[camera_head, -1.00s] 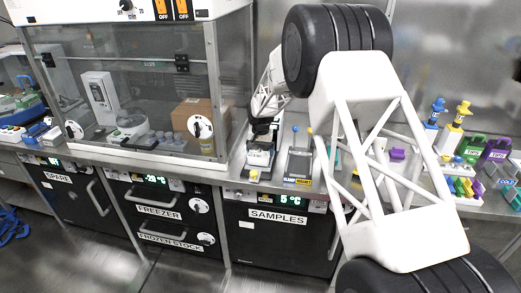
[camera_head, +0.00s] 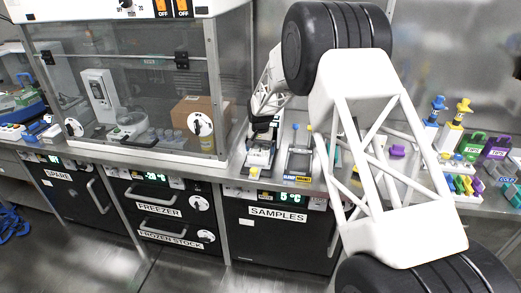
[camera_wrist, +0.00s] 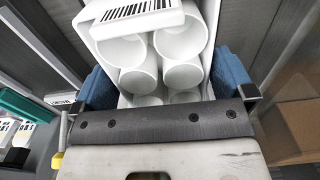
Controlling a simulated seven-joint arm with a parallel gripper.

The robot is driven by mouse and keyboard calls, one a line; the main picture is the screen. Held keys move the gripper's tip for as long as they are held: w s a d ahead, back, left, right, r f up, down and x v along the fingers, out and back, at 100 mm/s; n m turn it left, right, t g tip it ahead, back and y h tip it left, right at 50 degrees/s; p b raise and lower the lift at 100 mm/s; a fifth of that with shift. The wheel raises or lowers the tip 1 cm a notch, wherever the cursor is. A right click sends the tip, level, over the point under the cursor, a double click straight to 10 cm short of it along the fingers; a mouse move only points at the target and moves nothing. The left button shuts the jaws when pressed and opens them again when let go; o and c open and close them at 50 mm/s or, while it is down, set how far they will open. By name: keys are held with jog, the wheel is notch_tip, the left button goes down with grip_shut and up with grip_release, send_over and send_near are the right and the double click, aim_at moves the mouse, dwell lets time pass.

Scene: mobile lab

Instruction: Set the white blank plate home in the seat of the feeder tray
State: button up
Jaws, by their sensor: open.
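In the head view my gripper (camera_head: 262,126) is over a small dark-and-white station (camera_head: 259,160) on the bench left of centre. Whether this station is the feeder tray is unclear, and its seat is hidden.
A grey frame with a blue-topped post (camera_head: 299,160) stands right of the station. The glass cabinet (camera_head: 130,90) is close on the left. Coloured racks (camera_head: 480,150) stand at the right. My arm covers the bench between. A cardboard box (camera_wrist: 297,115) shows in the wrist view.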

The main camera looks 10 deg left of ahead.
aim_at(262, 148)
jog(key=shift+r, duration=3.7)
jog(key=shift+s+d+r, duration=0.1)
jog(key=shift+d+r, duration=0.2)
jog(key=s+d+r+t, duration=0.1)
jog(key=s+d+r, duration=1.9)
jog(key=s+d, duration=0.7)
jog(key=s, duration=0.7)
jog(key=s+d+t, duration=0.1)
jog(key=s+d, duration=0.4)
jog(key=s, duration=0.7)
jog(key=s+d, duration=0.5)
jog(key=s, duration=0.6)
jog(key=shift+s+f+t, duration=0.15)
jog(key=shift+f+t, duration=0.15)
jog(key=shift+f, duration=0.1)
